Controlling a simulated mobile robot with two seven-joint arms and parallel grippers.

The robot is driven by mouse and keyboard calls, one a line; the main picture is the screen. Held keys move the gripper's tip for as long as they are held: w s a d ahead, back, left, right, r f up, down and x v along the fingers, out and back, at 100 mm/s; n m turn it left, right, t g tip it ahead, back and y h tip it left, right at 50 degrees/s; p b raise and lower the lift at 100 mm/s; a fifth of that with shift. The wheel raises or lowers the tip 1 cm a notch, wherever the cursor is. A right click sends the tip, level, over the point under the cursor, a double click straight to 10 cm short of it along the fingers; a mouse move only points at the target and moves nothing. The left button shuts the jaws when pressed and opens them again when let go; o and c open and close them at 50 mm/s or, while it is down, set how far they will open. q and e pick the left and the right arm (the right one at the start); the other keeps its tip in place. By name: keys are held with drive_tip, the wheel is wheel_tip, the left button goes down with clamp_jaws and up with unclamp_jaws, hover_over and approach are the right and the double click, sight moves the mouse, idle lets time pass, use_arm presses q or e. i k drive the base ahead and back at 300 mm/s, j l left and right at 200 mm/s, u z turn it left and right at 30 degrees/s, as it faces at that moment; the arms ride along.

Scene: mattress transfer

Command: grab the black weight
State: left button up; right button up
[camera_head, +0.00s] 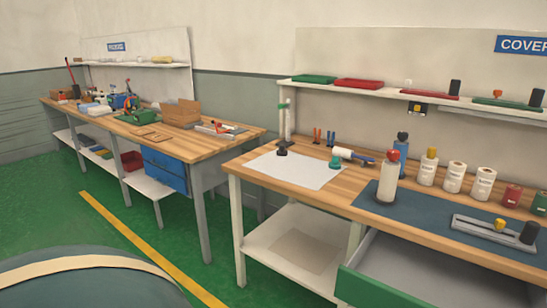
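Several dark pieces could be the black weight, and I cannot tell which one it is. A black cylinder (530,232) stands at the right end of a grey tray (480,234) on the near workbench. Two more black cylinders, one in the middle (455,87) and one at the right (537,97), stand on the shelf above. A small black piece (282,148) stands on the white sheet (298,169) at the bench's left. Neither of my grippers is in view.
A green-fronted drawer (375,290) sticks out below. Another cluttered workbench (205,150) stands at the left.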

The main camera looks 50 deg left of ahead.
sight(281, 152)
drive_tip(key=u, duration=1.45)
drive_tip(key=j+z, duration=0.1)
drive_tip(key=z, duration=0.55)
drive_tip(key=i+j+z, duration=0.1)
drive_tip(key=j+z, duration=0.15)
drive_tip(key=i+j+z, duration=0.1)
drive_tip(key=j+z, duration=0.15)
drive_tip(key=j, duration=0.15)
drive_tip(key=j+z, duration=0.5)
drive_tip(key=j, duration=0.95)
drive_tip(key=i, duration=0.05)
